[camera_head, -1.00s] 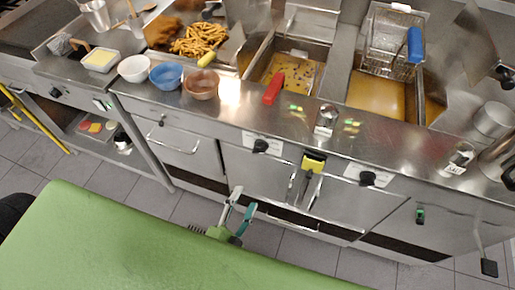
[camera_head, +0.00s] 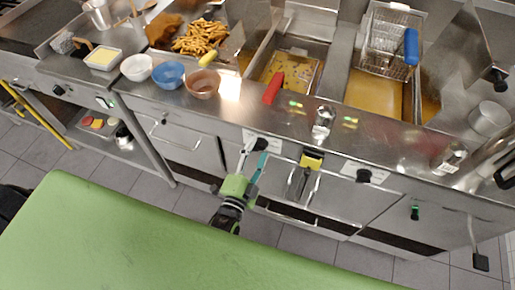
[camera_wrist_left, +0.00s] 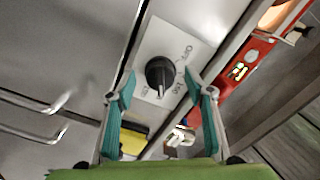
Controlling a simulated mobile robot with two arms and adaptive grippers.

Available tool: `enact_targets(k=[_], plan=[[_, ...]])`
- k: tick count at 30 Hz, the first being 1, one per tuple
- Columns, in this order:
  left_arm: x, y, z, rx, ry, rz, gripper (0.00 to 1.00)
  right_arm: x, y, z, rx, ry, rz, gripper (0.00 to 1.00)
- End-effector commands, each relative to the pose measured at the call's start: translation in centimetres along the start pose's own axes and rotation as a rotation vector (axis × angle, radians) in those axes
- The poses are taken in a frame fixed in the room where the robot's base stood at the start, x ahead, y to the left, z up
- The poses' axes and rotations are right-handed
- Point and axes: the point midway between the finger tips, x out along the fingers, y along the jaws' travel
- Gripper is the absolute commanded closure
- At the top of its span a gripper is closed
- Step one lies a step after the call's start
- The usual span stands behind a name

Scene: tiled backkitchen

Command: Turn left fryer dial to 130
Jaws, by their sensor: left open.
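The left fryer dial is a black knob (camera_head: 258,144) on a white plate on the fryer front. In the left wrist view the knob (camera_wrist_left: 159,73) shows a pale pointer line, and the plate (camera_wrist_left: 172,42) carries printed marks too blurred to read fully. My left gripper (camera_head: 251,154) has a green body and teal fingers and is just in front of the dial. In the left wrist view its open fingers (camera_wrist_left: 163,100) stand on either side below the knob, with a gap to it. My right gripper is not in view.
A second dial (camera_head: 363,175) is further right on the same front. A yellow-handled tool (camera_head: 311,160) hangs between the dials. Metal door handles lie below. A red handle (camera_head: 272,90) and bowls sit on the counter above. The green surface (camera_head: 130,235) is in the foreground.

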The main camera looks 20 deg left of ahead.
Motion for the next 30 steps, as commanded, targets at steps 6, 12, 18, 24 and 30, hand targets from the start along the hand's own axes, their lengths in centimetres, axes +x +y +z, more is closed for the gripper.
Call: enact_targets(k=[6, 12, 18, 24, 30], plan=[[0.92, 0.02, 0.03, 0.0, -0.001, 0.001, 0.52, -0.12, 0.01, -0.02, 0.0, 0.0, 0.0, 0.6], [0.91, 0.02, 0.03, 0.0, -0.001, 0.001, 0.52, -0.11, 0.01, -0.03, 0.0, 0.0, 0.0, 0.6], [0.9, 0.02, 0.02, -0.001, 0.0, 0.001, 0.9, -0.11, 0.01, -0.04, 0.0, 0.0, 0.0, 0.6], [0.89, 0.03, 0.02, -0.007, 0.0, 0.001, 0.9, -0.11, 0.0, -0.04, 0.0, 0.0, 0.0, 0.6], [0.89, 0.04, 0.03, -0.06, -0.001, 0.001, 0.9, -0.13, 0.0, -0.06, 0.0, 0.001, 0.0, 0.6]])
